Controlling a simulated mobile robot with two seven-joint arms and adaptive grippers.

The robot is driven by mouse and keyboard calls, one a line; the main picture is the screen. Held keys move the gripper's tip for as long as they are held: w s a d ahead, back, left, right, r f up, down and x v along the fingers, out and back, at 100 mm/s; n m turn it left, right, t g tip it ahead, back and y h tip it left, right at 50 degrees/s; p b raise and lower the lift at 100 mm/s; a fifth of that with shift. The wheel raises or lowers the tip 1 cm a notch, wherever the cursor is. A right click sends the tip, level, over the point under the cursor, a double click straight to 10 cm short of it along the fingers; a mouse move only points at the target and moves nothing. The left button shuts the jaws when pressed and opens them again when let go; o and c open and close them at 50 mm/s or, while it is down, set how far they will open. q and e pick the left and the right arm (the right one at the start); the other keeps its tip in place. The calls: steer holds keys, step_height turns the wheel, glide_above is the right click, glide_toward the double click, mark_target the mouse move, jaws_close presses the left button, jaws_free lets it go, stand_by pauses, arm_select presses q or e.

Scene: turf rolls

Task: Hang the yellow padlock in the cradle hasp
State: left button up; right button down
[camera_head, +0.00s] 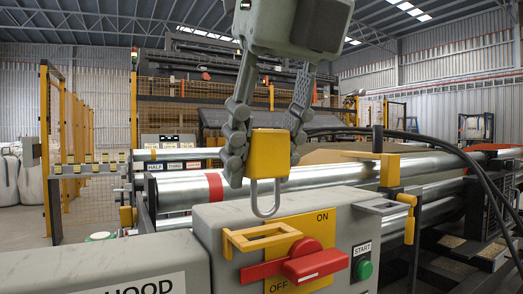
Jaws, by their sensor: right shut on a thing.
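The yellow padlock (269,154) hangs in the middle of the head view, with its grey U-shaped shackle pointing down. My right gripper (267,150) comes down from the top and is shut on the padlock's body, one finger on each side. The padlock appears above the grey switch box; the shackle's bottom shows just above a yellow slotted bracket (237,243) on that box. A yellow block with a side arm (389,170) sits by the metal rollers to the right. Which yellow fitting is the cradle hasp I cannot tell. My left gripper is out of view.
The switch box (210,222) carries a red rotary handle (304,264) on a yellow ON/OFF plate and a green START button (364,270). A grey hood (70,270) fills the lower left. Long metal rollers (340,181) and black cables (440,146) lie behind and right.

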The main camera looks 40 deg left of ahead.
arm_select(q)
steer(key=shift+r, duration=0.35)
arm_select(e)
steer(key=shift+f, duration=0.2)
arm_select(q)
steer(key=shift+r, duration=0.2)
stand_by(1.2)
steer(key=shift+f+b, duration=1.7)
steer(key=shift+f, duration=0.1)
arm_select(e)
steer(key=shift+f, duration=2.2)
steer(key=c, duration=1)
jaws_free()
steer(key=shift+o, duration=0.2)
steer(key=shift+r, duration=0.1)
glide_toward(267, 178)
steer(key=shift+w+a+f, duration=0.4)
steer(key=shift+w+f, duration=0.05)
